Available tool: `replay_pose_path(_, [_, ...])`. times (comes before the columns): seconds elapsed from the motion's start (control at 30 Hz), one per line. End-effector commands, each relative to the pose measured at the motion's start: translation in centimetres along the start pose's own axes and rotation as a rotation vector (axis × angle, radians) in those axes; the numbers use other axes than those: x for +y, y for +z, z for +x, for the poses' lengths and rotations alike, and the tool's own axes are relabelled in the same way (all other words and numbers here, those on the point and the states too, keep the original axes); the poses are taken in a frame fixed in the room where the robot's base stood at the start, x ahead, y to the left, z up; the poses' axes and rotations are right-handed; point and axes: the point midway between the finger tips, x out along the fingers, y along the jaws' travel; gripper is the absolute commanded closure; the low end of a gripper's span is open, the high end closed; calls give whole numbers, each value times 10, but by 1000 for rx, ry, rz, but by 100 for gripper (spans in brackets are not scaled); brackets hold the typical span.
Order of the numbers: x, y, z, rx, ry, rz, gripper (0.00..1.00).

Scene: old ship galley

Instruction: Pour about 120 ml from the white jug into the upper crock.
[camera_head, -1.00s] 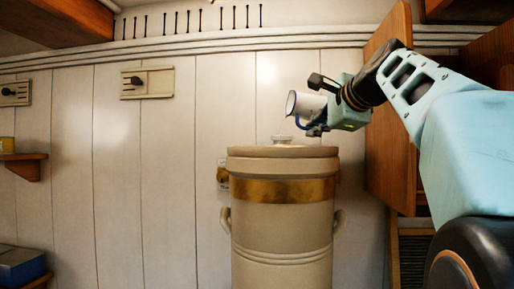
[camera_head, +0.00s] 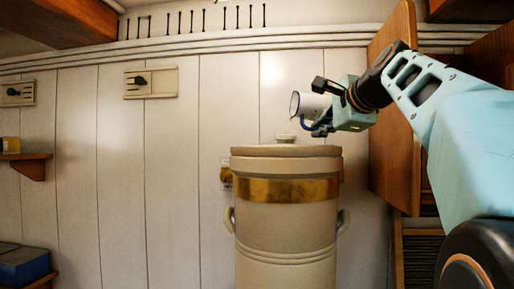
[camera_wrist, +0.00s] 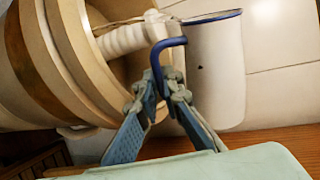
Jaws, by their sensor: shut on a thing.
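The white jug (camera_head: 312,105) has a blue rim and a blue handle. It is held tilted well over, mouth to the left, above the crock. My gripper (camera_head: 319,130) is shut on the jug's handle; the wrist view shows the fingertips (camera_wrist: 160,88) closed on the blue handle beside the jug's white body (camera_wrist: 216,75). The upper crock (camera_head: 285,165) is beige, the top part of a tall stoneware stack with a brass band. No stream of liquid shows, and the jug's contents are hidden.
A white ribbed piece (camera_wrist: 125,40) stands at the crock's mouth, its top showing above the rim in the head view (camera_head: 285,138). A wooden panel (camera_head: 394,150) stands close on the right. Wall shelves (camera_head: 30,165) are far left. The air left of the jug is clear.

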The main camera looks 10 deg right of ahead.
Motion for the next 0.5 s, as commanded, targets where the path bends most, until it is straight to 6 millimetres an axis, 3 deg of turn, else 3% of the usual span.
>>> replay_pose_path(0.5, [0,-1,-1,7,-10,-27,100])
